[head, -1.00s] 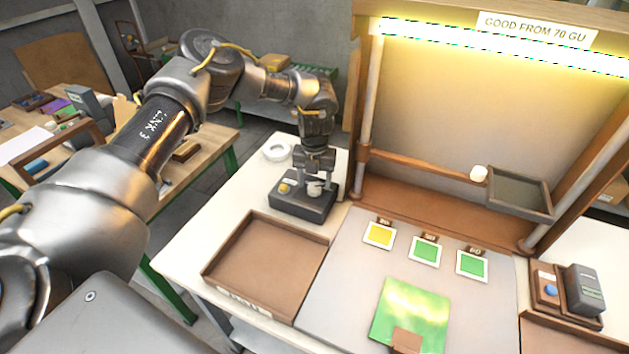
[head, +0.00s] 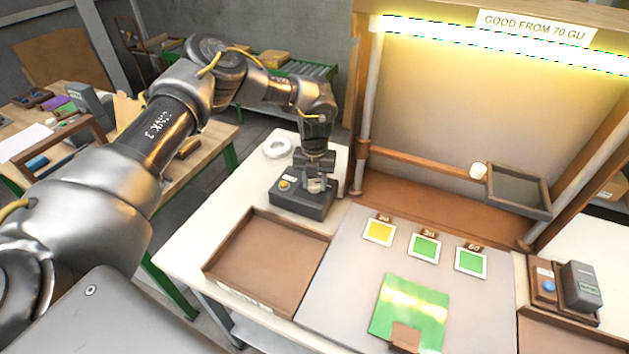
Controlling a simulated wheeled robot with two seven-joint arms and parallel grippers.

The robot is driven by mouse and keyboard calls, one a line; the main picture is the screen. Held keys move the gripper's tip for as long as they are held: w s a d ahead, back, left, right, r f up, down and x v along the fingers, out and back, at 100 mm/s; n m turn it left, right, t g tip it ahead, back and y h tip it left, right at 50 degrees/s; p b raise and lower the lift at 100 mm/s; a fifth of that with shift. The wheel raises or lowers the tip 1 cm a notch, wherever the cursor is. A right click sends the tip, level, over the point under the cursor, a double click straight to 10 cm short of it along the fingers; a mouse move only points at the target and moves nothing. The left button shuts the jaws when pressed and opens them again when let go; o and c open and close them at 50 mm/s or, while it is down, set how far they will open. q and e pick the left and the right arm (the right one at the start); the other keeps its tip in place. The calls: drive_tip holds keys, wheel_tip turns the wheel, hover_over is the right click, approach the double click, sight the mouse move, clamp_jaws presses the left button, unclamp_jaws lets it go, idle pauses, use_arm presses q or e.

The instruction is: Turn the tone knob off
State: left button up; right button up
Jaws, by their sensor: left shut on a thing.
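A dark control box (head: 302,203) stands on the white bench, behind the brown tray. It has a small yellow knob (head: 284,185) at its left and a pale knob (head: 316,186) at its right. My left gripper (head: 316,181) points down over the right side of the box and is shut on the pale knob, whose upper part the fingers hide. I cannot read the small label on the box. My right gripper is not in view.
A brown tray (head: 215,269) lies in front of the box. A lit frame (head: 365,120) rises to its right. Sample cards, a green panel (head: 383,322) and a small grey device (head: 582,287) are further right. A white ring (head: 268,150) lies behind the box.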

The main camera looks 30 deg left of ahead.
use_arm(q)
drive_tip(key=shift+n, duration=0.3)
drive_tip(key=n+p, duration=0.1)
drive_tip(key=n, duration=0.4)
drive_tip(key=shift+n, duration=0.3)
drive_tip(key=n+p, duration=0.2)
drive_tip(key=n, duration=0.2)
drive_tip(key=shift+r, duration=0.15)
drive_tip(key=n+p, duration=0.3)
drive_tip(key=n, duration=0.2)
drive_tip(key=shift+n, duration=0.4)
drive_tip(key=shift+w+a+n+p, duration=0.1)
drive_tip(key=shift+n+p, duration=1.25)
drive_tip(key=shift+n, duration=0.55)
drive_tip(key=o, duration=1)
